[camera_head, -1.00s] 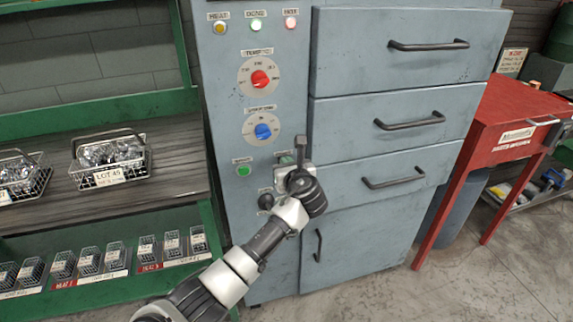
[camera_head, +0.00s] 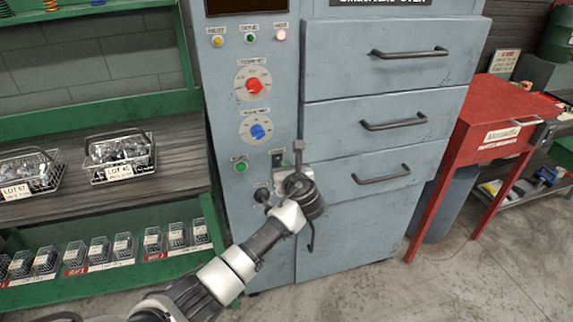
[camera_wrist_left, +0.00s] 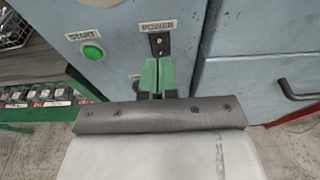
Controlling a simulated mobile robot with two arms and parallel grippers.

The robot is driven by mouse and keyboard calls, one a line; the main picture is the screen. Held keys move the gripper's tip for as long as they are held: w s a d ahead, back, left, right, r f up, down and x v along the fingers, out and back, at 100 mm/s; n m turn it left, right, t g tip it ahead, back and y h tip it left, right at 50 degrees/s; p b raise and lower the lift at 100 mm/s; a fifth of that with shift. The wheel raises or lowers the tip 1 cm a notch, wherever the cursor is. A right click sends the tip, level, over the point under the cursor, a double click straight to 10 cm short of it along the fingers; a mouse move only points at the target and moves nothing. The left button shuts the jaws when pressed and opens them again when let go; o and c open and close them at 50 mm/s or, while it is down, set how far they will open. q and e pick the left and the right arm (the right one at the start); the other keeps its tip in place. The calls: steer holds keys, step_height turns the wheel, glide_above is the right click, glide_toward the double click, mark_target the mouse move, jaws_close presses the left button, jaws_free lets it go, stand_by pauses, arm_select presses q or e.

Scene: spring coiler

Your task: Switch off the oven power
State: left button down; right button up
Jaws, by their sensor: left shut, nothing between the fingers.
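The grey-blue oven (camera_head: 385,95) stands in the middle of the head view, with its control panel on the left. The POWER switch plate (camera_wrist_left: 159,43) is dark and sits under its label in the left wrist view; the lever's position is too small to tell. My left gripper (camera_wrist_left: 158,70) has its green fingers shut and empty, with the tips just below the switch plate; whether they touch it I cannot tell. In the head view, the plate (camera_head: 278,158) shows beside my wrist, which hides part of the panel. My right gripper is out of view.
The green START button (camera_head: 240,166) is just left of the switch. Blue (camera_head: 258,131) and red (camera_head: 254,86) dials and indicator lamps (camera_head: 249,38) are above. A green rack (camera_head: 90,110) with wire baskets stands left; a red table (camera_head: 495,125) stands right.

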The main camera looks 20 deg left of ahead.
arm_select(q)
steer(key=r+v, duration=0.1)
steer(key=v, duration=0.6)
steer(key=shift+a+r, duration=0.15)
steer(key=shift+a, duration=0.05)
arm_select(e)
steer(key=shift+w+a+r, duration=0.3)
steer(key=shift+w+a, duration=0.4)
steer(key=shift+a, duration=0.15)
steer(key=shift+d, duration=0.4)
